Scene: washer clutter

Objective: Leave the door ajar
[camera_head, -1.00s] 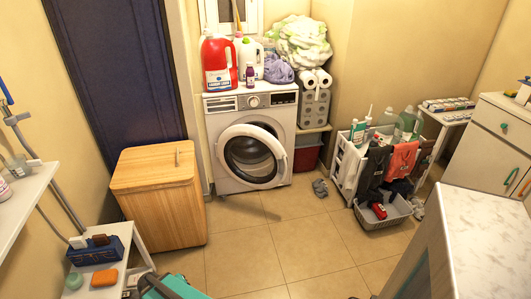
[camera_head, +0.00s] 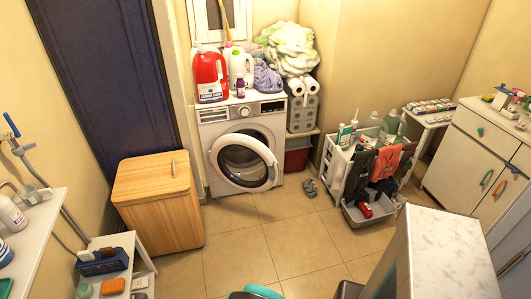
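The white washing machine (camera_head: 212,133) stands against the back wall, left of centre. The door looks partly open. I cannot tell the exact gap. My gripper is not in view.
Detergent bottles (camera_head: 210,75) and cloths stand on the washer. A wooden hamper (camera_head: 158,205) is to its left. A grey slipper (camera_head: 310,187) lies to its right, near a loaded white rack (camera_head: 334,163). Tiled floor (camera_head: 240,235) before the washer is clear. A pale marble-topped cabinet (camera_head: 448,250) is front right.

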